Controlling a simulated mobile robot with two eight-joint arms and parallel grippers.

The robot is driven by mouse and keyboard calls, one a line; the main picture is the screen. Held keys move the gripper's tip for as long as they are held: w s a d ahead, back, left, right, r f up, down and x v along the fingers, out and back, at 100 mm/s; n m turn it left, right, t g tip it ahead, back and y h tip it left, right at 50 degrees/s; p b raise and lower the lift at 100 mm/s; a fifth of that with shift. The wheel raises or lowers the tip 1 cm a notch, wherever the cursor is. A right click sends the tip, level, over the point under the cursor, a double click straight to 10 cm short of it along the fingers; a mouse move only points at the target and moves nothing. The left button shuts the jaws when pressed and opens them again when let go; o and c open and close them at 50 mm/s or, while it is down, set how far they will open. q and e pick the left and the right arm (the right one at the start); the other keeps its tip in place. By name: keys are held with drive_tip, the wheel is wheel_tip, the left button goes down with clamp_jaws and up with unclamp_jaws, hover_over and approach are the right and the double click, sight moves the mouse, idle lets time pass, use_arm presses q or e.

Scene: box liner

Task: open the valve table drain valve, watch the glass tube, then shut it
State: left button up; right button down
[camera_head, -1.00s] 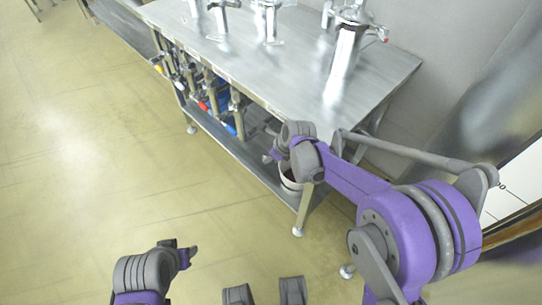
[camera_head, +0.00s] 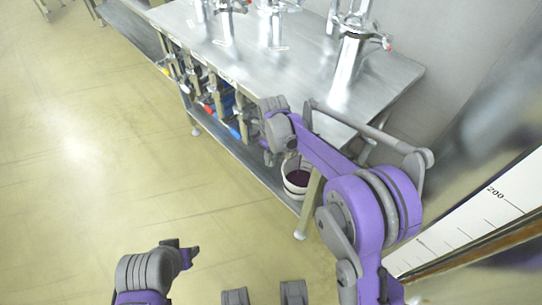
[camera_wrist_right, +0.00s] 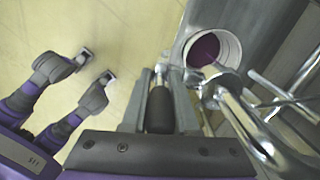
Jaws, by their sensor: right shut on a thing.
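My right gripper (camera_head: 270,150) is below the front edge of the steel valve table (camera_head: 385,75). In the right wrist view it is shut on a dark valve handle (camera_wrist_right: 160,108) with a metal tip. Shiny valve pipework (camera_wrist_right: 245,110) lies to the right of it. The valve body is mostly hidden by my arm in the head view. A white scale (camera_head: 480,213) marked 200 stands at the right; I cannot make out the glass tube. My left gripper (camera_head: 190,252) is low over the floor, away from the table; its jaw opening is unclear.
A white bucket (camera_head: 289,189) with purple liquid stands on the lower shelf (camera_head: 243,152); it also shows in the right wrist view (camera_wrist_right: 232,48). Several valves with coloured handles line the table's front. Steel fittings (camera_head: 350,60) stand on top. The floor at left is clear.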

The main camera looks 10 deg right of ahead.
drive_tip(key=shift+s+f, duration=0.1)
drive_tip(key=c, duration=0.7)
unclamp_jaws()
